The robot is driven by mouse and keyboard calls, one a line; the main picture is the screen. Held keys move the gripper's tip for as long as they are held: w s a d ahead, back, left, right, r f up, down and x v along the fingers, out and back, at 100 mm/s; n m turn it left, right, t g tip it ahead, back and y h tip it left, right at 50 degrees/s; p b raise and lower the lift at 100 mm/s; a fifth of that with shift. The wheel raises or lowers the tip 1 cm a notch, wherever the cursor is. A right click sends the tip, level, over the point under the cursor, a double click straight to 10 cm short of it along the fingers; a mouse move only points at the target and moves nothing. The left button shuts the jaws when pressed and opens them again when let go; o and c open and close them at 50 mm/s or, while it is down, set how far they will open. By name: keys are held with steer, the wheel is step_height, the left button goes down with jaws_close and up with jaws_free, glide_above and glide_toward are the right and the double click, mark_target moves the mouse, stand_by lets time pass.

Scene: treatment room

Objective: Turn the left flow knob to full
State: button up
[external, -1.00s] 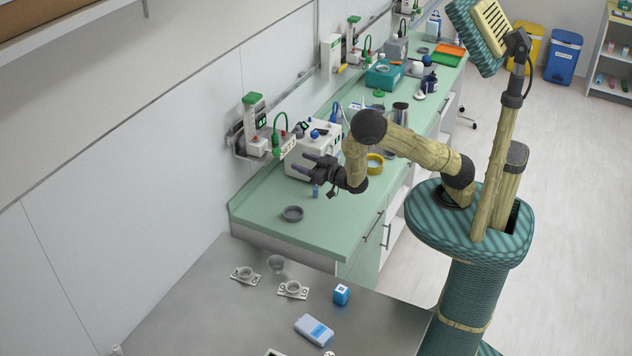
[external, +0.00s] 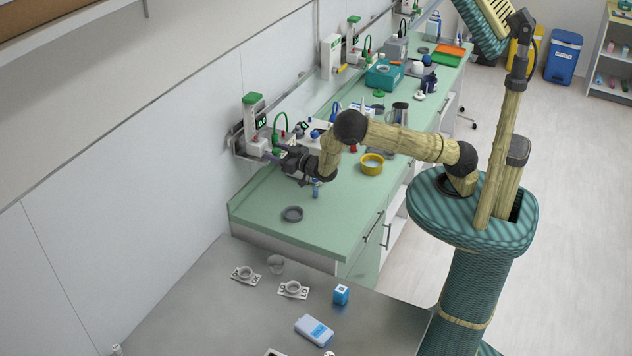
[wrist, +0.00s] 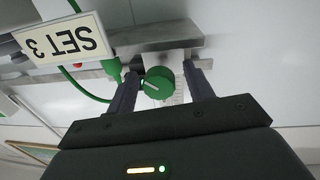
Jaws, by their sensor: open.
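A green flow knob (wrist: 159,83) with a white pointer line shows in the wrist view, below a grey metal bar. My gripper (wrist: 160,72) is open, with one finger at either side of the knob and a gap at both sides. I cannot tell how deep the knob sits between them. In the external view my gripper (external: 277,154) is at the nearest wall flowmeter (external: 257,125), which has a green top; the knob is hidden there. A "SET 3" sign (wrist: 65,40) appears upside down in the wrist view.
A green hose (wrist: 88,93) loops beside the left finger. On the green counter (external: 255,207) stand a grey ring (external: 292,213), a yellow ring (external: 371,164) and a small blue bottle (external: 316,188). More flowmeters (external: 353,37) line the wall farther back.

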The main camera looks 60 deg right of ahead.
steer(key=c, duration=1)
steer(key=shift+o, duration=0.2)
steer(key=shift+n+b, duration=0.3)
steer(key=shift+b, duration=0.2)
steer(key=n+b, duration=0.3)
steer(key=shift+f, duration=0.2)
steer(key=shift+r+n+t+b, duration=0.15)
steer(key=shift+n+t+b, duration=0.15)
steer(key=shift+n+b, duration=1.65)
steer(key=shift+n, duration=0.35)
